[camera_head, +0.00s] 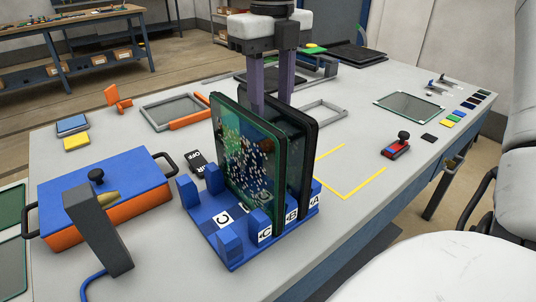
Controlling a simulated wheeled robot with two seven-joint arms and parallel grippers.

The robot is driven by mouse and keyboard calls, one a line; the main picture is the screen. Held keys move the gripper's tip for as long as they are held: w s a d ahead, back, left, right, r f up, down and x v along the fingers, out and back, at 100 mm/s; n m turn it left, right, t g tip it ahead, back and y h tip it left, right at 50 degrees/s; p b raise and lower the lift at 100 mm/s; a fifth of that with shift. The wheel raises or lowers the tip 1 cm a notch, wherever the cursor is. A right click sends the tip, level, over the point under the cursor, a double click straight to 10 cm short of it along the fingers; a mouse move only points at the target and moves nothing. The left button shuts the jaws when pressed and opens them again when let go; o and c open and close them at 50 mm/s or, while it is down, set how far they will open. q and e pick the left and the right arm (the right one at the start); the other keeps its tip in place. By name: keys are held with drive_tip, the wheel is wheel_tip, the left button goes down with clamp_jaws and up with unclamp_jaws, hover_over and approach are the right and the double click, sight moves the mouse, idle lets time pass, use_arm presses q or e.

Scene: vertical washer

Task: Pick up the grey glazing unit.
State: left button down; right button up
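A glazing unit (245,155) with greenish, speckled glass and a dark frame stands upright in a blue slotted rack (228,240) with labels A, B and C. Close behind it, to the right, stands a dark-framed glazing unit (310,145), perhaps the grey one; its pane is mostly hidden by the front unit. A gripper (271,88), apparently my right one, points down over the rack with two purple-grey fingers spread apart. The fingers reach behind the front unit's top edge; their tips are hidden, so contact with the rear unit is unclear. My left gripper is out of view.
A blue-and-orange box (130,195) with a grey device (98,230) stands left of the rack. Grey frames (175,112) lie behind it.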

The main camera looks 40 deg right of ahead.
wheel_tip(320, 180, down, 9)
drive_tip(key=shift+s, duration=0.15)
idle(0.4)
clamp_jaws()
drive_tip(key=shift+r, duration=0.1)
drive_tip(key=shift+r, duration=0.1)
idle(1.0)
